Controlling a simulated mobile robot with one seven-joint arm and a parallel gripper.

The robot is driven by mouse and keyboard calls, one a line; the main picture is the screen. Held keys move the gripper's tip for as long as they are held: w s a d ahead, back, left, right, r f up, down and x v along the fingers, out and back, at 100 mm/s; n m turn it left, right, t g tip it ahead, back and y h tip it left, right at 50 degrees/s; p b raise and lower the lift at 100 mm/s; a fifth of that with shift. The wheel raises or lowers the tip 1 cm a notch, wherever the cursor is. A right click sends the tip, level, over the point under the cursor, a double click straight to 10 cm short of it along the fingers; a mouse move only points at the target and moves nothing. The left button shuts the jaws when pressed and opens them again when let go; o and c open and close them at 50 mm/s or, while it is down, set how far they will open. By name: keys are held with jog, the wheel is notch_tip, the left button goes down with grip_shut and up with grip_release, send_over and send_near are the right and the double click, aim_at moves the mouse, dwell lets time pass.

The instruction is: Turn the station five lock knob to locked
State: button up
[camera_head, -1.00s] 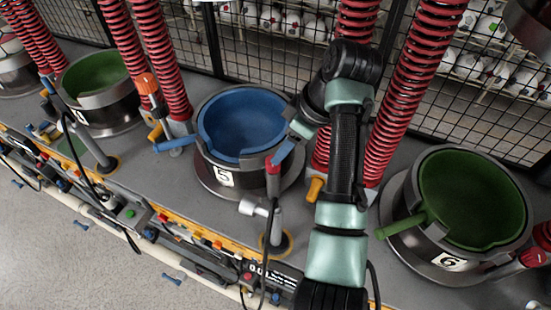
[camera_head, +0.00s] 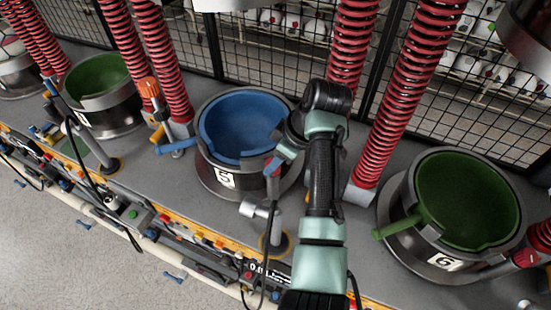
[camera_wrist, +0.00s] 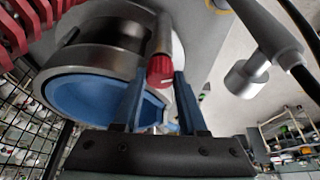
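Station five has a blue bowl (camera_head: 240,121) in a dark metal ring, marked with a 5 label (camera_head: 225,180). Its red lock knob (camera_wrist: 160,71) sits on a metal rod beside the ring in the wrist view. The knob is mostly hidden by my gripper in the head view. My gripper (camera_wrist: 161,78) has its two blue fingers apart, one on each side of the knob, with the tips about level with it. I cannot tell whether either finger touches it. The gripper also shows at the right rim of the bowl in the head view (camera_head: 275,165).
A post with a grey cylindrical head (camera_head: 254,210) stands in front of station five. Green-bowled station six (camera_head: 468,200) is at the right, another green bowl (camera_head: 97,75) at the left. Red springs (camera_head: 415,80) and a wire fence stand behind.

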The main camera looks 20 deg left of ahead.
grip_shut()
jog(key=shift+s+a+r+m+t+p, duration=0.1)
jog(key=shift+r+m+t+p, duration=0.1)
jog(key=shift+m+p, duration=0.35)
jog(key=shift+s+r+m+t+p, duration=0.1)
jog(key=shift+m+t+p, duration=0.1)
jog(key=shift+m+p, duration=0.35)
jog(key=shift+w+f+m+t+h+p, duration=0.1)
jog(key=shift+f+m+t+h+p, duration=0.15)
jog(key=shift+m+t+p, duration=0.65)
jog(key=shift+m+g+b, duration=0.3)
jog(key=shift+g+b, duration=0.05)
jog(key=shift+g, duration=0.05)
jog(key=o, duration=0.8)
grip_release()
jog(key=shift+r, duration=0.1)
